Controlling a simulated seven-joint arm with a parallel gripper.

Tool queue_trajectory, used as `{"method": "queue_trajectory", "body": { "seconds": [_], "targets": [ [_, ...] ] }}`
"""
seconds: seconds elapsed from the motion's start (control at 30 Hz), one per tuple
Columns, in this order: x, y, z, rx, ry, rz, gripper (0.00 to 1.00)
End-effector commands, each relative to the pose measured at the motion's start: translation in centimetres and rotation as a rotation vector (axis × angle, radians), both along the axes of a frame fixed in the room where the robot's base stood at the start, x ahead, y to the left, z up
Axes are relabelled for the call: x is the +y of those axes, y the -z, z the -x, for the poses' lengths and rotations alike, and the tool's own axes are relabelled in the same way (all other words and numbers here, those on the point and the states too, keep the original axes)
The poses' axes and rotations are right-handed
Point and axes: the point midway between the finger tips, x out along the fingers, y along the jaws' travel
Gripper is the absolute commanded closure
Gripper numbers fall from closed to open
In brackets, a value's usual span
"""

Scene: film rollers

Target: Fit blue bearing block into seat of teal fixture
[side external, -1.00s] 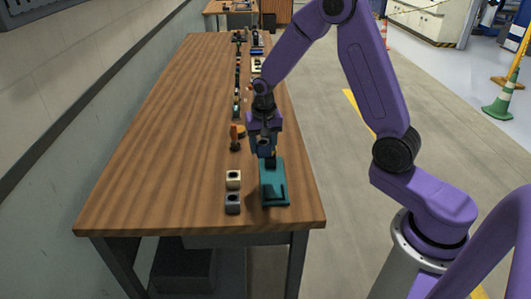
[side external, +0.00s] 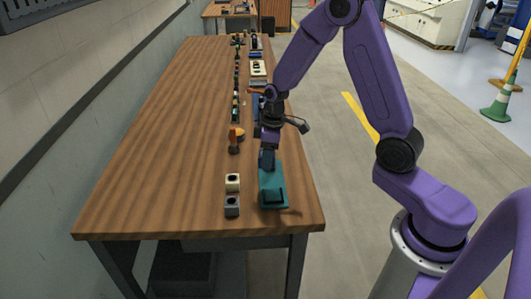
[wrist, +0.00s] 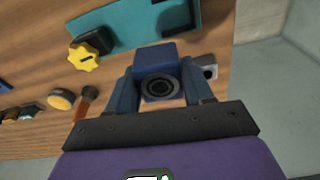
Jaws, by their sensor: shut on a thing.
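My gripper (wrist: 160,82) is shut on the blue bearing block (wrist: 156,52), with one finger on each side of it. The block's face with a dark ringed bore points toward the wrist camera. The teal fixture (wrist: 112,26) lies just beyond the block in the wrist view, with a darker recess at its right part. In the side view, my gripper (side external: 268,156) is at the far end of the teal fixture (side external: 268,178). The block is hard to make out there, and whether it touches the fixture cannot be told.
A yellow knob (wrist: 84,57) on a black part is beside the fixture's edge in the wrist view. A cream block (side external: 232,180) and a grey block (side external: 232,209) stand left of the fixture. An orange-handled item (side external: 233,140) and several parts line the table behind. The table's left side is clear.

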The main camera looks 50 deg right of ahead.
Motion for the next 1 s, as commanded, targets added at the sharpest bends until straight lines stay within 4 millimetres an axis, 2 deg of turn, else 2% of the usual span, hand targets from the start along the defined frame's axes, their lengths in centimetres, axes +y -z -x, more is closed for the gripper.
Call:
{"method": "queue_trajectory", "body": {
  "seconds": [0.47, 0.8, 1.0],
  "targets": [
    [0.4, 0.6, 1.4, 0.001, -0.697, 0.001, 0.97],
    [0.8, 1.0, 2.5, 0.001, -1.278, 0.001, 0.97],
    [0.9, 1.2, 3.0, 0.001, -1.548, 0.001, 0.97]
  ]
}}
